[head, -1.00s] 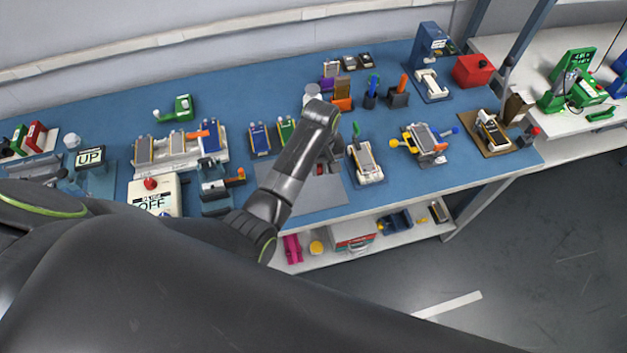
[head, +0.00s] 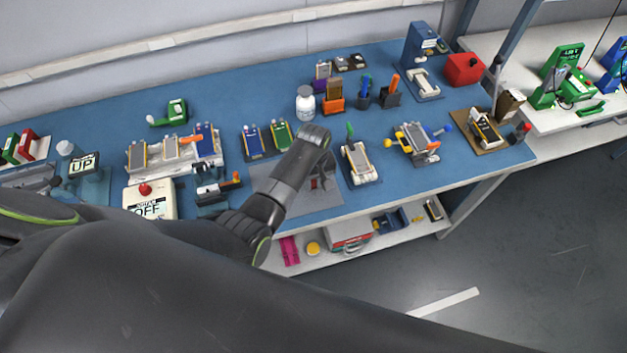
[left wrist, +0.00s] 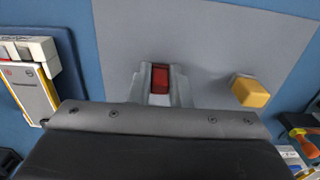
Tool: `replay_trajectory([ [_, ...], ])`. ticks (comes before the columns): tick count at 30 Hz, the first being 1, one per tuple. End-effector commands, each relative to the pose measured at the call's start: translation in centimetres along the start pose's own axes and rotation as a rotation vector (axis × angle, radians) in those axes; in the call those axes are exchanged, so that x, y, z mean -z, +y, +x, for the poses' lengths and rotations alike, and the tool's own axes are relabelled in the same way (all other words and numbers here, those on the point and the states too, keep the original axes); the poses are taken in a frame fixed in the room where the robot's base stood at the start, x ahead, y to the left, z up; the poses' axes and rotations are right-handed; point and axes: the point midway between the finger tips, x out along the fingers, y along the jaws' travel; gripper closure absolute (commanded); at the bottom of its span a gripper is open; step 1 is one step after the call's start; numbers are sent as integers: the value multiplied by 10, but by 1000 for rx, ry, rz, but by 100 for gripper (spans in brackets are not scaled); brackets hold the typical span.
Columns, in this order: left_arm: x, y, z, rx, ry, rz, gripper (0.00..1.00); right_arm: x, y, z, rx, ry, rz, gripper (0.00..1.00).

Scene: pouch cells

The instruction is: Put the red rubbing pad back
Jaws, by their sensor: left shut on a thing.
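My left gripper (head: 323,183) is over the grey mat (head: 325,202) on the blue bench, its wrist pointing down. In the left wrist view the gripper (left wrist: 159,82) is shut on a small red block (left wrist: 160,77), which looks like the red rubbing pad. Only the block's top face shows between the fingers. The mat (left wrist: 200,40) is beneath it, and I cannot tell whether the block touches it. A yellow block (left wrist: 250,92) is on the mat to the right of the gripper in the wrist view. My right gripper is not in view.
A white fixture with a cell (head: 357,160) stands just right of the mat. Blue and green cell holders (head: 266,140), a white bottle (head: 306,104) and an orange holder (head: 334,103) stand behind. The OFF box (head: 149,201) is left. The mat's front right is clear.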

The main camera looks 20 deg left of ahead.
Motion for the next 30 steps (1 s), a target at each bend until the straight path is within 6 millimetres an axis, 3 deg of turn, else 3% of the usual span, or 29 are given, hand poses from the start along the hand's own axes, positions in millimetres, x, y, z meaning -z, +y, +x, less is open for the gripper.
replay_trajectory([
  [1,0,0,3,0,0,0,100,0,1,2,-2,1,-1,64],
  [2,0,0,3,0,0,0,82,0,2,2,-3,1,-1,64],
  [7,0,0,2,0,0,0,61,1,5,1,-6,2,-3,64],
  [20,0,1,-8,-2,1,0,61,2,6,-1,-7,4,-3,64],
  [30,0,1,-64,-4,3,0,61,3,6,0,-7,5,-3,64],
])
